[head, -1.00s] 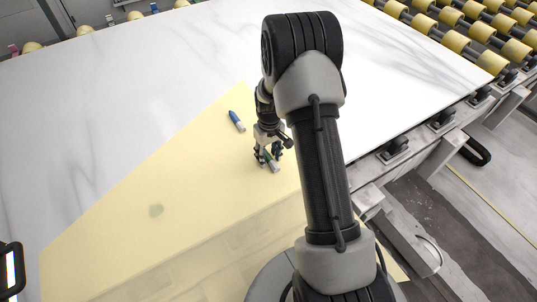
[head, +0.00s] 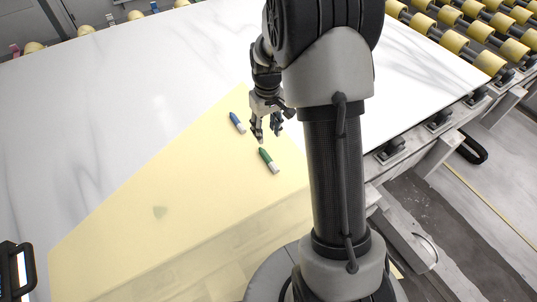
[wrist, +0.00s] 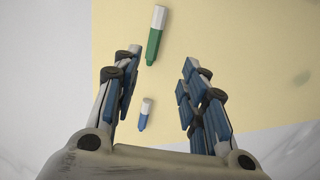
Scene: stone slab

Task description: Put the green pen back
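The green pen (head: 268,160), green with a white end, lies on the pale yellow area (head: 150,230) of the slab. It also shows in the wrist view (wrist: 155,35), beyond the fingertips at the top. My gripper (head: 267,138) is open and empty, raised above the slab. In the wrist view the two fingers (wrist: 158,75) are spread wide, with nothing between them touching. A blue pen (head: 237,122) with a white end lies on the yellow area to the left of the gripper. In the wrist view the blue pen (wrist: 144,114) appears below, between the fingers.
The white marbled slab (head: 120,110) is wide and mostly clear. Yellow rollers (head: 455,40) run along the back right beyond its edge. A black-framed screen (head: 17,270) stands at the lower left. A small greyish mark (head: 160,212) lies on the yellow area.

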